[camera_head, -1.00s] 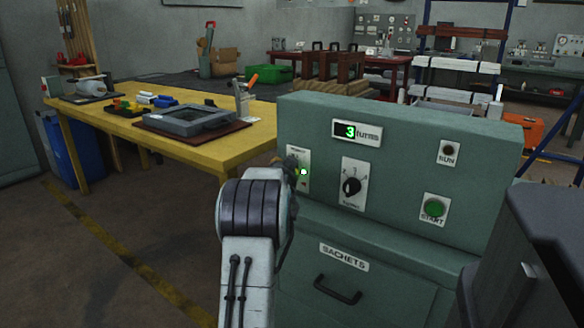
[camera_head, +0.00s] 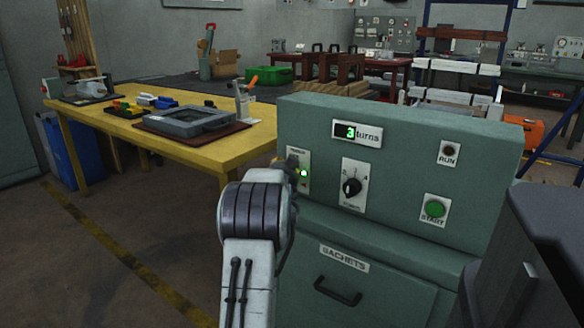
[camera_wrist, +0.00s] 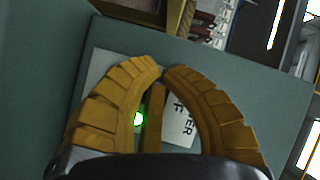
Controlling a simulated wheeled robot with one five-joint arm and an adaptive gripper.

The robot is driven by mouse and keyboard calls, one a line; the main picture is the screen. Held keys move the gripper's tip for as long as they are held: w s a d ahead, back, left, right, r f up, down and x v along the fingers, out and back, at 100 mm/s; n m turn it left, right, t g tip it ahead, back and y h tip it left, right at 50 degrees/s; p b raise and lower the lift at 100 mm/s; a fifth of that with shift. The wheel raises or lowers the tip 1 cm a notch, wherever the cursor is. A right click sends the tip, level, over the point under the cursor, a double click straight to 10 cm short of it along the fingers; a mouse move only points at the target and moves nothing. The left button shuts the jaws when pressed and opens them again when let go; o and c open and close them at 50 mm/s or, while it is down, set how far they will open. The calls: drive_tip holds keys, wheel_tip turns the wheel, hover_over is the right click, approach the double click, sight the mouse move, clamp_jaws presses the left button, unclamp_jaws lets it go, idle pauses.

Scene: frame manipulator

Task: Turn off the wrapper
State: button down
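The wrapper is a green machine (camera_head: 400,120) with a sloped control front. Its power plate (camera_head: 305,160) carries a lit green lamp (camera_head: 304,173), which also glows in the wrist view (camera_wrist: 138,118). The wrist view shows the plate (camera_wrist: 97,68) with partly hidden lettering ending in "ER" and "F". My gripper (camera_wrist: 161,69) is over this plate, its two yellow fingers curved in and their tips together or nearly so. A narrow brownish strip shows between the fingers; I cannot tell what it is. The power switch itself is hidden, and whether the fingers touch it is unclear.
Right of the plate are a black dial (camera_head: 352,187), a green START button (camera_head: 435,208) and a dark RUN lamp (camera_head: 449,149). The display (camera_head: 357,133) reads "3 turns". A yellow table (camera_head: 200,155) stands behind at left.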

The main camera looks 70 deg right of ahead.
drive_tip(key=shift+w+a+f+b, duration=0.15)
drive_tip(key=shift+a+b, duration=0.5)
drive_tip(key=shift+b, duration=0.85)
idle(0.3)
drive_tip(key=w+a+r+n+t+y+p, duration=0.35)
drive_tip(key=w+a+r+n+p, duration=0.4)
drive_tip(key=w+a, duration=0.6)
drive_tip(key=w+a+r+n+y+p, duration=0.3)
drive_tip(key=a+r+p, duration=0.15)
drive_tip(key=a, duration=0.55)
drive_tip(key=w+a+r+n+y+p, duration=0.25)
drive_tip(key=a+p, duration=0.35)
drive_tip(key=a, duration=0.5)
drive_tip(key=s+a+r+n+g+y+p, duration=0.1)
drive_tip(key=s+a+r+n+y+p, duration=0.2)
drive_tip(key=a, duration=0.5)
drive_tip(key=s+a+r+n+p, duration=0.2)
drive_tip(key=s+a+n+p, duration=0.3)
drive_tip(key=a, duration=0.4)
drive_tip(key=s+a+r+n+g+y+p, duration=0.1)
drive_tip(key=s+a+r+n+y+p, duration=0.15)
drive_tip(key=a+p, duration=0.4)
drive_tip(key=s+a+r+n+g+p, duration=0.2)
drive_tip(key=s+a+n+p, duration=0.1)
drive_tip(key=s+a, duration=0.4)
drive_tip(key=shift+s+n+y, duration=0.35)
drive_tip(key=shift+s+y, duration=0.1)
drive_tip(key=shift+s, duration=0.2)
